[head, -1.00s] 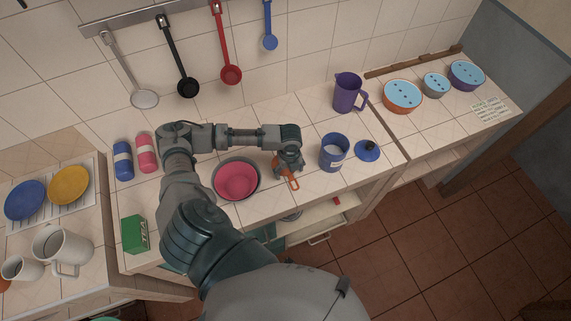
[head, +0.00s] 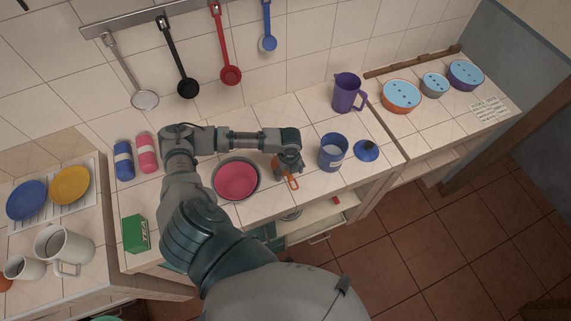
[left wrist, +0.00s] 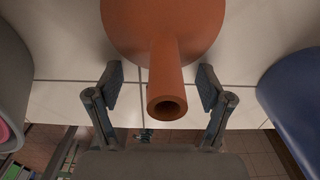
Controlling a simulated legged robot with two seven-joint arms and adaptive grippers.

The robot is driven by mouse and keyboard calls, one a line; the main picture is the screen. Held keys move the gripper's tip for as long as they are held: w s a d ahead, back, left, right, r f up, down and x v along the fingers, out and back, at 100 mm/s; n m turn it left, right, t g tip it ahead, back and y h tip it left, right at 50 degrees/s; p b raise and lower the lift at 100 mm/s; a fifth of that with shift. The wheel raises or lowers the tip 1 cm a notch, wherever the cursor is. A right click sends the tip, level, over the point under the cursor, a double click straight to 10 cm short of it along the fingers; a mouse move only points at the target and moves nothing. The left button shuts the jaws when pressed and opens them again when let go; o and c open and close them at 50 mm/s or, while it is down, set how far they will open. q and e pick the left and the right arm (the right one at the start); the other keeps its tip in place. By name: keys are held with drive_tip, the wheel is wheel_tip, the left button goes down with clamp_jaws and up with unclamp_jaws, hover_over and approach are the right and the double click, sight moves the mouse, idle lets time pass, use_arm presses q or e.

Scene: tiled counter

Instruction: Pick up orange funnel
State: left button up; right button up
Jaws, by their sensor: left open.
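The orange funnel (left wrist: 167,40) fills the top middle of the left wrist view, its spout pointing toward the camera. In the head view only a small part of the orange funnel (head: 293,184) shows, below my left gripper (head: 288,172); the hand hides the rest. In the left wrist view my left gripper (left wrist: 160,90) is open, with one finger on each side of the spout. A gap shows between each finger and the spout. My right gripper is not in view.
A pink bowl (head: 236,182) inside a grey one stands left of the gripper. A blue canister (head: 332,155) stands close on the right, with its blue lid (head: 367,152) beside it. A purple pitcher (head: 347,92) is behind. The counter's front edge is near.

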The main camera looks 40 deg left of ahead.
use_arm(q)
drive_tip(key=c, duration=1)
drive_tip(key=shift+s+d, duration=0.1)
drive_tip(key=shift+c, duration=0.2)
drive_tip(key=shift+b, duration=0.5)
drive_tip(key=shift+c, duration=1.2)
drive_tip(key=r, duration=0.3)
drive_tip(key=shift+w+r, duration=0.2)
drive_tip(key=shift+r, duration=0.1)
clamp_jaws()
drive_tip(key=s+d+r+b, duration=0.1)
drive_tip(key=s+d+r, duration=0.1)
drive_tip(key=d, duration=1.3)
drive_tip(key=shift+s+d, duration=0.15)
drive_tip(key=shift+d, duration=0.25)
